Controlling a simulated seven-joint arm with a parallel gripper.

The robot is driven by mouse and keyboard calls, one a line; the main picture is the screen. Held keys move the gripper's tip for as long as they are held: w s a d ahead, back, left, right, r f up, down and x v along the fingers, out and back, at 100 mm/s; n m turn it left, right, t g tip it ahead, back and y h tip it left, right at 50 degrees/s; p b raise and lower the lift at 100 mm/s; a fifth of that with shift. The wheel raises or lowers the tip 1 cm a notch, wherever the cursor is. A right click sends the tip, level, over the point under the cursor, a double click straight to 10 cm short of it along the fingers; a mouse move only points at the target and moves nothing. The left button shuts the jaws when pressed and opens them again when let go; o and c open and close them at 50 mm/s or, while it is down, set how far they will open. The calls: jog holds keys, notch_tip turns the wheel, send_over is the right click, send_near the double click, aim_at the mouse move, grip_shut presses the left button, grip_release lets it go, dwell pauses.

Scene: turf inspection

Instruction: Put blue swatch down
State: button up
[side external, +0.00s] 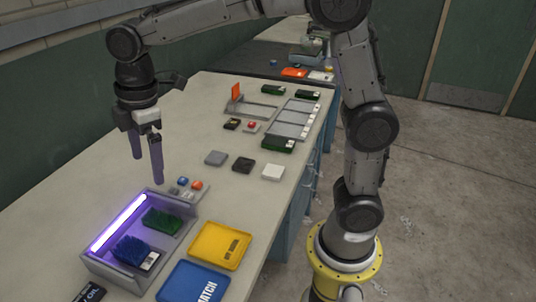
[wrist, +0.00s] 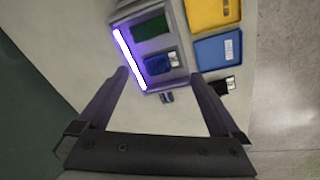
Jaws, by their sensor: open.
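The blue swatch (side external: 130,250) lies in the lit grey light box (side external: 118,278), at its near end, with a white label at one edge. The green swatch (side external: 162,221) lies beside it, apart from it. My gripper (side external: 147,168) is open and empty, its fingers pointing down, well above the table and beyond the box in the side view. In the wrist view the blue swatch (wrist: 157,64) shows between my gripper's fingertips (wrist: 160,75) in the picture, at a distance below them. The green swatch (wrist: 150,28) shows above it.
A yellow tray (side external: 220,245) and a blue "MATCH" tray (side external: 193,283) stand right of the box. A small button panel (side external: 188,188) is behind it. Grey, black and white blocks (side external: 243,165) lie mid-table. Racks (side external: 292,120) stand farther back. The left table side is clear.

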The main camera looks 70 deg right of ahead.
jog(key=s+d+m+t, duration=0.1)
jog(key=s+d+m, duration=0.2)
jog(key=s, duration=0.4)
jog(key=s+d+m+t, duration=0.1)
jog(key=s+d+m, duration=0.3)
jog(key=s, duration=0.4)
jog(key=s+d+f+m+t, duration=0.1)
jog(key=s+d+m+t, duration=0.1)
jog(key=s+m, duration=0.4)
jog(key=shift+s+d, duration=0.8)
jog(key=shift+d, duration=0.05)
